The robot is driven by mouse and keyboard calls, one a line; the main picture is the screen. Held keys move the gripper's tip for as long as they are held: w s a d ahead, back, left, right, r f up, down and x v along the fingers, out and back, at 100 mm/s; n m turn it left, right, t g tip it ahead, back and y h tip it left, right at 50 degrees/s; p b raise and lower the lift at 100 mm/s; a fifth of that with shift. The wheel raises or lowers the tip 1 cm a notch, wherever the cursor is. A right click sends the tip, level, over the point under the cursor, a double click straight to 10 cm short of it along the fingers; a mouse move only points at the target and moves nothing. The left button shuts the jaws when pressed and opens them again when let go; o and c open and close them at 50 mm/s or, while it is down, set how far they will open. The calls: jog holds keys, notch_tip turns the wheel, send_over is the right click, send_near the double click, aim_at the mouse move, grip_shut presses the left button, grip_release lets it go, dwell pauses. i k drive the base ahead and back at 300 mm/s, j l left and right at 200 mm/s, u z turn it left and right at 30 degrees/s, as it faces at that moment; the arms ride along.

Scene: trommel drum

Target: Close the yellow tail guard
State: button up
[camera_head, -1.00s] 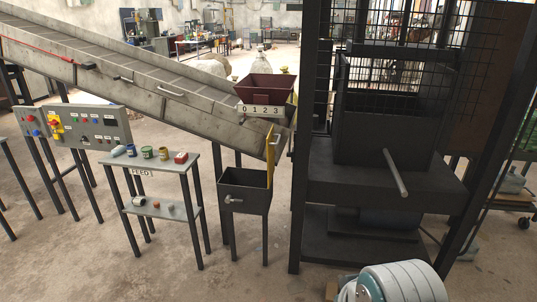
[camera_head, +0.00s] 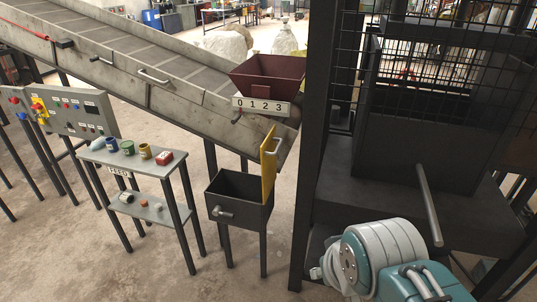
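The yellow tail guard (camera_head: 267,170) is a narrow upright panel, seen nearly edge-on, by the lower end of the conveyor (camera_head: 185,95). It stands at the right side of an open-topped dark box (camera_head: 235,215). A pale handle (camera_head: 278,145) is on its right face near the top. It appears to stand swung out from the conveyor end, but its hinge is hard to make out. My teal and grey arm shows at the bottom right, apart from the guard. My gripper is not in view.
A dark red hopper (camera_head: 267,78) sits above the guard, over a 0-1-2-3 scale (camera_head: 262,106). A small shelf stand (camera_head: 140,175) with cans and a control panel (camera_head: 75,112) are at left. A black mesh-caged frame (camera_head: 320,130) stands close at right. The front floor is clear.

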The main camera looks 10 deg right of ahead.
aim_at(270, 149)
jog(key=i+l+u, duration=0.1)
jog(key=i+l, duration=0.2)
jog(key=i+j+u, duration=0.1)
jog(key=i+j, duration=0.2)
jog(key=i, duration=0.35)
